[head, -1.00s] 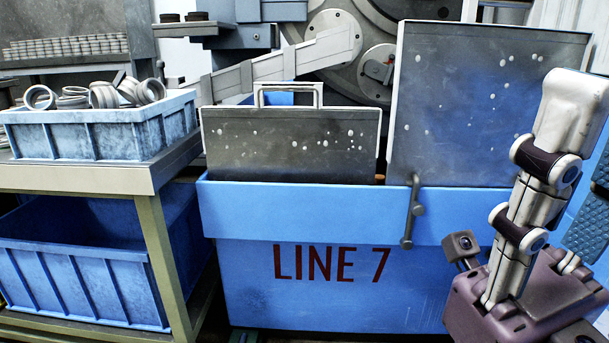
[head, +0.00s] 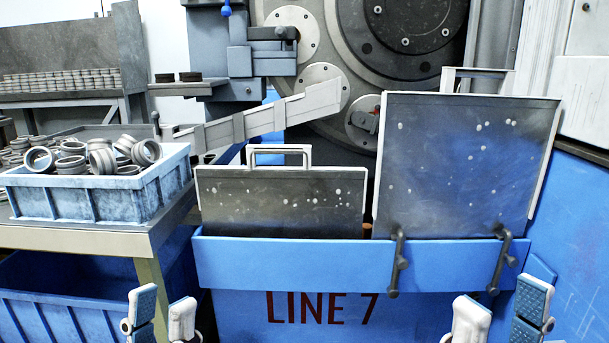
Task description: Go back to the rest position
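My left gripper (head: 162,308) shows only its fingertips at the bottom edge, left of the LINE 7 box. Its two fingers stand apart with nothing between them. My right gripper (head: 502,308) also shows only its fingertips at the bottom edge, in front of the box's right part. Its fingers are spread wide and empty. The blue LINE 7 box (head: 240,263) stands in front of me. Both gripper bodies are cut off below the frame.
A light blue crate (head: 80,203) of metal rings stands on a table at left, above a darker blue bin (head: 65,310). Two grey panels, the lower with a handle (head: 280,200) and a taller one (head: 460,165), rise from the box. A grinding machine (head: 385,50) stands behind.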

